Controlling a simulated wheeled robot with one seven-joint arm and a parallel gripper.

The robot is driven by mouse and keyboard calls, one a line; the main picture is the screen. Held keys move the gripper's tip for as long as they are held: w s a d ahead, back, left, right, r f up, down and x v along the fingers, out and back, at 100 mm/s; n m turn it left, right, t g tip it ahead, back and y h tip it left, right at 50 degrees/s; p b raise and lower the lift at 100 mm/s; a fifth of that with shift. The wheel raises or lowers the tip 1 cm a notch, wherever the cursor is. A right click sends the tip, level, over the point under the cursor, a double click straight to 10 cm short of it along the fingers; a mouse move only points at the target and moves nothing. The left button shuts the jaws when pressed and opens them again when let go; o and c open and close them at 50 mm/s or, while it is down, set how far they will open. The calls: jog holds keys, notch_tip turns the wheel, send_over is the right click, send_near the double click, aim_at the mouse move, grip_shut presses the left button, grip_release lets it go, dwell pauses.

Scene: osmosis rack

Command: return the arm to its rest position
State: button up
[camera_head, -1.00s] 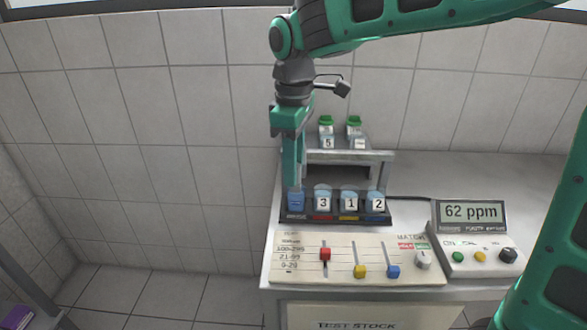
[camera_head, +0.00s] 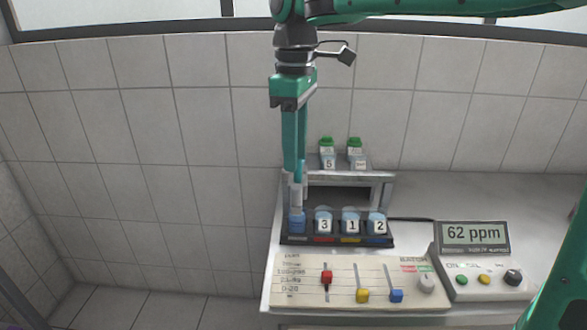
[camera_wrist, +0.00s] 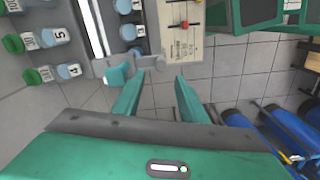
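My gripper (camera_head: 294,182) hangs pointing down over the left end of the dark cup rack (camera_head: 338,240). In the wrist view my gripper (camera_wrist: 152,80) has its two green fingers apart with nothing between them. A pale upright piece (camera_head: 297,197) stands in or over the leftmost blue cup (camera_head: 297,223), just below the fingertips. In the wrist view a pale teal-and-grey piece (camera_wrist: 118,76) lies just beyond the fingers. My arm reaches in from the upper right in the head view.
Cups marked 3 (camera_head: 324,224), 1 (camera_head: 350,224) and 2 (camera_head: 376,224) stand in the rack. Green-capped bottles (camera_head: 327,155) stand on a metal shelf (camera_head: 380,179) behind. A slider panel (camera_head: 300,280) lies in front. A meter (camera_head: 474,236) reads 62 ppm.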

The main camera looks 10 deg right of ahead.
jog(key=shift+r, duration=0.65)
